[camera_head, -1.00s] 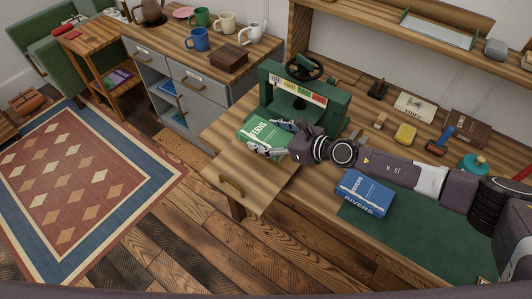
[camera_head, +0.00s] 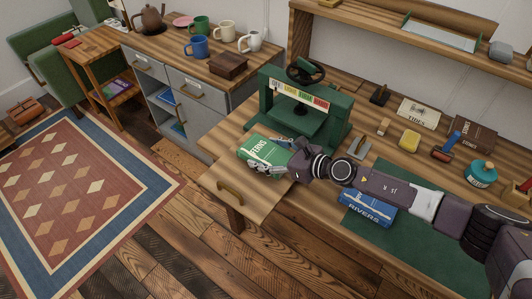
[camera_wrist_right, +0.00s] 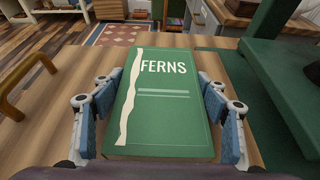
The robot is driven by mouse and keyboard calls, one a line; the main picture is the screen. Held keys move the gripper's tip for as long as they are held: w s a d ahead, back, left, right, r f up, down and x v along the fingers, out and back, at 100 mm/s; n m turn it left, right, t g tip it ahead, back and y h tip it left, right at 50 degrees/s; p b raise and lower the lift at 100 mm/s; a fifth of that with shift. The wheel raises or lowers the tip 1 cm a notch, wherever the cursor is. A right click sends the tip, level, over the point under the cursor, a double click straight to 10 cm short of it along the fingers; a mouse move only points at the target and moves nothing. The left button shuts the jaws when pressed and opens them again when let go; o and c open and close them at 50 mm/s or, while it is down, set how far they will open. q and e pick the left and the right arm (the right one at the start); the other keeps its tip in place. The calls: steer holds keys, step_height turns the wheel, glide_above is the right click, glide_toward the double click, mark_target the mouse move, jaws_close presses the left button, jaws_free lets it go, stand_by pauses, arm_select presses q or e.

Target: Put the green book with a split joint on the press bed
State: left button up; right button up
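The green book (camera_head: 264,152), titled FERNS, lies cover up in front of the green press, over the bench's left end. A pale ragged strip runs down the left side of its cover in the right wrist view (camera_wrist_right: 165,100). My right gripper (camera_head: 275,158) has its fingers along both sides of the book, and their blue pads appear to press on it. I cannot tell if the book touches the wood. The press bed (camera_head: 290,128) is bare, just behind the book, under the press's raised plate. My left gripper is not in view.
The press (camera_head: 345,112) has side posts and a handwheel on top. A blue book (camera_head: 368,208) lies under my right arm on a green mat (camera_head: 420,240). Tools, a yellow sponge (camera_head: 409,141) and a teal pot (camera_head: 481,174) stand to the right.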

steer(key=o, duration=0.4)
steer(key=shift+o, duration=0.2)
steer(key=shift+r, duration=0.15)
steer(key=v, duration=1.2)
